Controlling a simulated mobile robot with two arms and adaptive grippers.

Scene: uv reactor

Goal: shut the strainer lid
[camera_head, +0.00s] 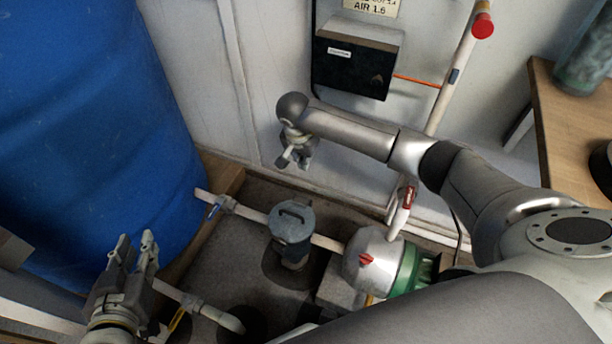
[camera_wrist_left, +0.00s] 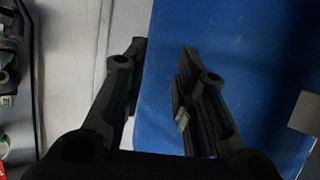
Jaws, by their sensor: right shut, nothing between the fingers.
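The strainer (camera_head: 290,238) is a grey cylinder set in the pipe line at the middle of the head view. Its round grey lid (camera_head: 292,218), with a dark handle, lies flat on top, and I see no gap under it from this angle. My right gripper (camera_head: 296,162) is shut and empty, above and behind the strainer near the wall, not touching the lid. My left gripper (camera_head: 133,243) is open and empty, left of the strainer, with its fingers pointing up. The left wrist view shows its two fingers (camera_wrist_left: 160,75) apart with nothing between them.
A large blue barrel (camera_head: 95,130) fills the left side. A silver and green pump (camera_head: 378,262) stands right of the strainer. White pipes (camera_head: 250,213) with valves run along the floor. A black box (camera_head: 357,58) hangs on the wall. A wooden table (camera_head: 565,130) is at right.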

